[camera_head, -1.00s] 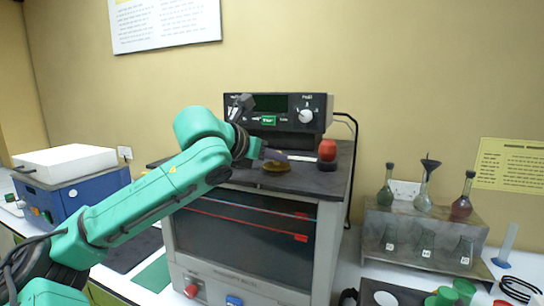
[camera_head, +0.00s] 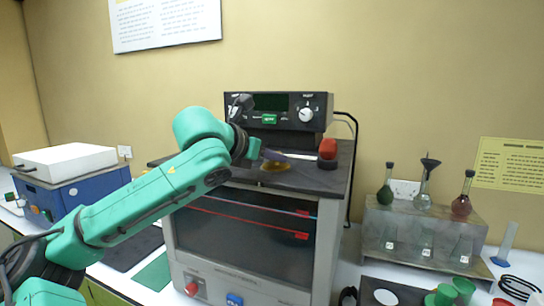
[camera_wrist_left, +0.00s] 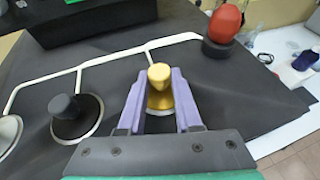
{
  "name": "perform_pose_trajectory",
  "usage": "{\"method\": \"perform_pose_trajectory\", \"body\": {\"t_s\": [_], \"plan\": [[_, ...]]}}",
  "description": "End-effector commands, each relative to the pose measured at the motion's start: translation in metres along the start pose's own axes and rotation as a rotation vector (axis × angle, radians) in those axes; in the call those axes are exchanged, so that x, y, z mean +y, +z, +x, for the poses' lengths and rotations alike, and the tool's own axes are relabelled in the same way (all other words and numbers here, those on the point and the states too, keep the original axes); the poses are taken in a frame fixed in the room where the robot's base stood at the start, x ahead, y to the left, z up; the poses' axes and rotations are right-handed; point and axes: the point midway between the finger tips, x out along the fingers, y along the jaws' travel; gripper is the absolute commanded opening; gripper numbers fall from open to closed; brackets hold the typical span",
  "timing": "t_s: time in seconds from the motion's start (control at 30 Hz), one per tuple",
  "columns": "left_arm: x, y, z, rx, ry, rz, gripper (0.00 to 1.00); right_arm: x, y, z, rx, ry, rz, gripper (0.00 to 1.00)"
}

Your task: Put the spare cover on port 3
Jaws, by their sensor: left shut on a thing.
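My left gripper (camera_head: 268,157) is over the dark top plate of the oven-like box. In the left wrist view its purple fingers (camera_wrist_left: 160,102) are shut on a gold cover (camera_wrist_left: 158,78) with a round knob and a flared base. The cover is over the near end of a white line, and its base is partly hidden by the fingers. I cannot tell whether the base touches the plate. A black-knobbed cover (camera_wrist_left: 66,108) with a pale rim sits to the left. My right gripper is not in view.
A red bulb on a black base (camera_head: 327,149) stands on the plate right of the gripper. A black control unit (camera_head: 285,112) stands behind. Another pale round rim (camera_wrist_left: 8,135) shows at the wrist view's left edge. A glassware rack (camera_head: 420,222) stands further right.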

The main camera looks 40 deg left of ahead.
Motion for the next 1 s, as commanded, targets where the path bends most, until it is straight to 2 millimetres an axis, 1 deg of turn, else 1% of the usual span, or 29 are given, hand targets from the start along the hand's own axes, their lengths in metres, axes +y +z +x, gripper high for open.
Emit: {"method": "perform_pose_trajectory", "body": {"t_s": [0.13,0.17,0.2,0.23,0.53,0.63,0.67,0.77,0.9,1.0], "plan": [[0.0,0.001,0.0,-0.001,0.0,0.0,0.0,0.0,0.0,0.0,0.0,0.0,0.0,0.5],[0.0,0.001,0.0,-0.001,0.0,0.0,0.44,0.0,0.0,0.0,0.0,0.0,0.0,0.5],[0.0,0.001,0.0,-0.001,0.0,0.0,0.6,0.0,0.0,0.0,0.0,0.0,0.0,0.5],[0.0,0.001,0.0,-0.001,0.0,0.0,0.68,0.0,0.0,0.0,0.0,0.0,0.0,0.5],[0.0,0.0,-0.001,0.0,0.0,0.0,0.68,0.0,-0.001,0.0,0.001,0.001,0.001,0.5],[0.001,-0.001,-0.009,-0.002,0.003,-0.001,0.68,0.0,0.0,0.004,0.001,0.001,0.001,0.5],[0.001,-0.001,-0.013,-0.003,0.003,0.0,0.68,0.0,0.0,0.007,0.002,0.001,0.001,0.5],[0.001,-0.003,-0.036,-0.005,0.005,0.0,0.68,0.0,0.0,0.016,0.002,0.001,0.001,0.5],[0.001,-0.002,-0.08,-0.008,0.003,0.0,0.68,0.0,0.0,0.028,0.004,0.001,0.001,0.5],[0.0,-0.001,-0.108,-0.007,0.002,-0.001,0.68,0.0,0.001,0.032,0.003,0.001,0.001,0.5]]}}
